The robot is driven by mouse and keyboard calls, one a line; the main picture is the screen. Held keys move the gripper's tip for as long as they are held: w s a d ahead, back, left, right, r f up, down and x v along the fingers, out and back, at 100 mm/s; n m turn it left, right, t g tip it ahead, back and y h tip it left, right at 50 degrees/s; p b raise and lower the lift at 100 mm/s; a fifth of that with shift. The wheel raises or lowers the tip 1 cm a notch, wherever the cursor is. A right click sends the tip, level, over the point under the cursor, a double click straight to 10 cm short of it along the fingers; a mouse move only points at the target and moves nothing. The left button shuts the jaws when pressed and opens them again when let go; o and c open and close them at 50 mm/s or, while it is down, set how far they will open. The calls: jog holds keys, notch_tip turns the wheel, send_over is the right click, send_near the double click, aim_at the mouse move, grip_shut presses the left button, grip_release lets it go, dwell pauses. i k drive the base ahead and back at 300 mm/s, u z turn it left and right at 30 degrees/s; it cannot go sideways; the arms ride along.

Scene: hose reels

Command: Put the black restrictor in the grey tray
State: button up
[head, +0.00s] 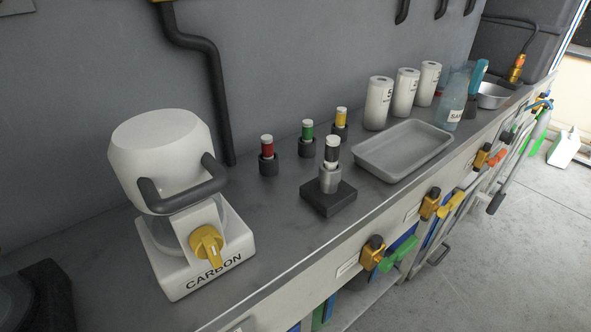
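The black restrictor (332,151) has a black band and a white top. It stands upright in a silver cylindrical holder (330,179) on a square black base (328,198), near the front edge of the counter. The grey tray (404,150) is a shallow rectangular pan to the right of the holder, a short way apart from it. The tray looks empty. My gripper is not in view.
Red (267,147), green (307,130) and yellow (341,118) restrictors stand in dark holders behind. A white CARBON canister unit (163,160) is at left. White cylinders (379,103) and a bottle (453,98) stand beyond the tray. Counter (265,218) between canister and black base is clear.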

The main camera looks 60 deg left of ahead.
aim_at(403, 153)
jog(key=z, duration=0.65)
jog(key=i, duration=1)
jog(key=u, duration=4.2)
